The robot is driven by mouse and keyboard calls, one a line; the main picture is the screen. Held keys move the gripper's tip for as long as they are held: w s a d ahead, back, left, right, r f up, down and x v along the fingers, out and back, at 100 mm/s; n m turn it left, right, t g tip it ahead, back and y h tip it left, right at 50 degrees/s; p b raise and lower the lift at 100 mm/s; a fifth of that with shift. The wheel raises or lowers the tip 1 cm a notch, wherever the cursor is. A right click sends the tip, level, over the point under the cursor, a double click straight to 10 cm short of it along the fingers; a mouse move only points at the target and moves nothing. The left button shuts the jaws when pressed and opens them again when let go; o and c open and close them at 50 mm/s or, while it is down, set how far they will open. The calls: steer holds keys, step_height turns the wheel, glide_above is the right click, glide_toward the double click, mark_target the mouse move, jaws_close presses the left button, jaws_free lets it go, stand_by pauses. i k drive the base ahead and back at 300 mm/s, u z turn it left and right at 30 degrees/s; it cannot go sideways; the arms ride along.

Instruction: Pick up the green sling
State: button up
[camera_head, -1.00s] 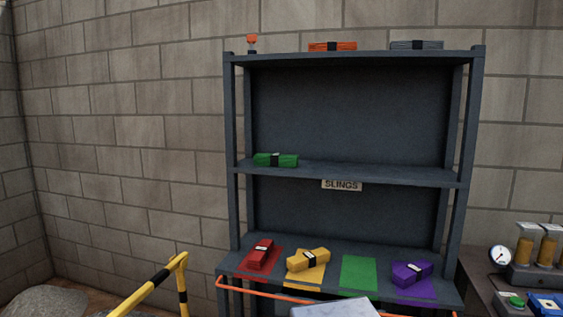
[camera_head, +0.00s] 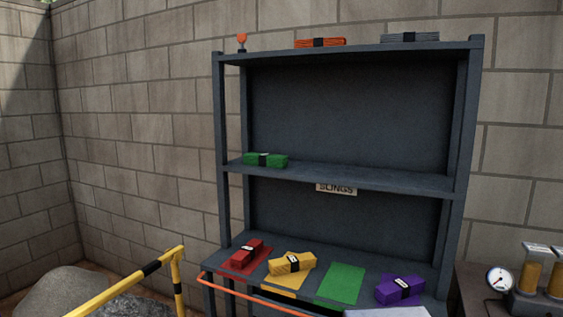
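The green sling (camera_head: 266,160) is a folded green bundle with a dark band and a pale label. It lies at the left end of the middle shelf (camera_head: 345,177) of a dark grey rack. A bare green mat (camera_head: 341,284) lies on the lower shelf, between the yellow and purple slings. My gripper is not in view.
Red (camera_head: 247,253), yellow (camera_head: 292,263) and purple (camera_head: 400,289) slings sit on the lower shelf. Orange (camera_head: 320,43) and grey (camera_head: 410,37) bundles lie on top. An orange rail (camera_head: 240,297) crosses the rack's front. A yellow-black barrier (camera_head: 150,269) stands at lower left.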

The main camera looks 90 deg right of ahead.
mark_target(252, 158)
steer(key=u, duration=0.05)
steer(key=k, duration=1.85)
steer(key=z, duration=1.25)
steer(key=i, duration=1.6)
steer(key=z, duration=0.05)
